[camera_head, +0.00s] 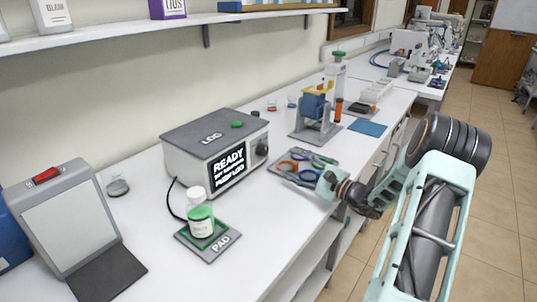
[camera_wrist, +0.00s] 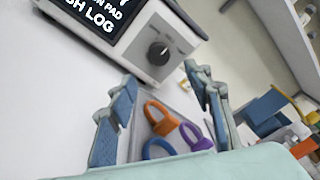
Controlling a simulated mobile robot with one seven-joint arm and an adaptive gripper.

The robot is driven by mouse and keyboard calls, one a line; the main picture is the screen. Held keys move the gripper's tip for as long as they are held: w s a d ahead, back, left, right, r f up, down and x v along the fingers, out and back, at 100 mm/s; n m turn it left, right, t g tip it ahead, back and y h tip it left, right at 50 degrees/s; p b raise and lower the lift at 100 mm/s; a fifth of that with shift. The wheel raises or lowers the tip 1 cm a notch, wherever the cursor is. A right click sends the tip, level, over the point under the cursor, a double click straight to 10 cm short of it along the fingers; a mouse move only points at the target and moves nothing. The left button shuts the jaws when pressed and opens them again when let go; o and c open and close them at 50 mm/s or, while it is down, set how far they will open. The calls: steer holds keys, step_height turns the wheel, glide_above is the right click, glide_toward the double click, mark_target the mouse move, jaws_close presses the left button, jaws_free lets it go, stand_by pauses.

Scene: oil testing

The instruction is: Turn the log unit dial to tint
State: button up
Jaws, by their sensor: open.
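The log unit (camera_head: 215,150) is a grey box on the bench, with a green button on top and a lit screen reading READY. Its round black dial (camera_head: 262,149) is on the front, right of the screen. The dial also shows in the wrist view (camera_wrist: 159,52), with a light pointer mark; the setting labels are too small to read. My gripper (camera_head: 318,182) is at the bench's front edge, right of the log unit and apart from the dial. In the wrist view its two blue-padded fingers (camera_wrist: 158,80) are spread, with nothing held between them.
A grey tray (camera_head: 275,170) of tools with orange, blue and purple handles lies beside my gripper. A stand with a blue block (camera_head: 314,105) is farther back. A shelf (camera_head: 130,36) runs above.

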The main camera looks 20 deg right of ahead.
mark_target(265, 151)
steer(key=p+x, duration=0.1)
steer(key=x, duration=0.9)
steer(key=shift+w+a, duration=0.1)
steer(key=shift+c, duration=0.4)
steer(key=c, duration=1.1)
steer(key=shift+o, duration=0.2)
steer(key=m, duration=0.4)
steer(key=shift+r+m, duration=0.15)
steer(key=shift+m, duration=0.15)
steer(key=m+g+p, duration=0.1)
steer(key=m+p, duration=0.1)
steer(key=m, duration=0.2)
steer(key=shift+m, duration=0.4)
